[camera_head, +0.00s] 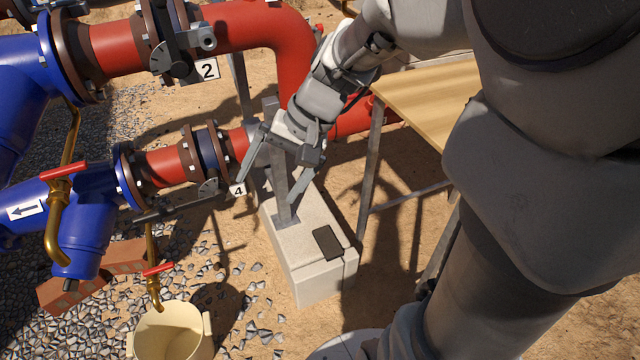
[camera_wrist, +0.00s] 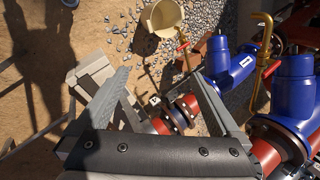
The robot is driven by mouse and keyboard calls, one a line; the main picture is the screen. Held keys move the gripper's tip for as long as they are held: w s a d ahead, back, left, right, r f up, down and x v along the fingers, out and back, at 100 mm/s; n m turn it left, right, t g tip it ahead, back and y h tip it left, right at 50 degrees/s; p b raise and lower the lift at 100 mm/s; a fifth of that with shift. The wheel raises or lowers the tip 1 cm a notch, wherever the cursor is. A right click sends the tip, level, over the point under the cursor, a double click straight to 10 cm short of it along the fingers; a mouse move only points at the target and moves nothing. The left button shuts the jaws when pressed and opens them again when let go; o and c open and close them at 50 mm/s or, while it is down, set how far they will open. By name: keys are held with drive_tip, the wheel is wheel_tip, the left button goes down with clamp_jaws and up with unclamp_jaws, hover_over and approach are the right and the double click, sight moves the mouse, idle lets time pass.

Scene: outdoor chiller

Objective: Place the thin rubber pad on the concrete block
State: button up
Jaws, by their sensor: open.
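The thin rubber pad (camera_head: 328,242) is a dark flat rectangle. It lies flat on top of the pale concrete block (camera_head: 305,272), near the block's right edge. A grey metal post stands on the same block, left of the pad. My gripper (camera_head: 277,165) is open and empty, above and behind the block, near the post and apart from the pad. In the wrist view, my gripper's fingers (camera_wrist: 163,75) are spread wide with nothing between them.
Red and blue pipes with flanges and valve handles (camera_head: 66,171) fill the left side, close to my gripper. A wooden table (camera_head: 430,95) on metal legs stands at the right. A cream bucket (camera_head: 170,335) is on the gravel at the front. Sandy ground lies around the block.

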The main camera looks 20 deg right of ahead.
drive_tip(key=s+d+r+n+t+h, duration=0.2)
drive_tip(key=s+r+n+h, duration=0.1)
drive_tip(key=s, duration=0.3)
drive_tip(key=s+d+r+n+t+h, duration=0.2)
drive_tip(key=s+d+r, duration=0.15)
drive_tip(key=s, duration=0.25)
wheel_tip(320, 180, up, 23)
drive_tip(key=a+p, duration=0.1)
drive_tip(key=p, duration=2.2)
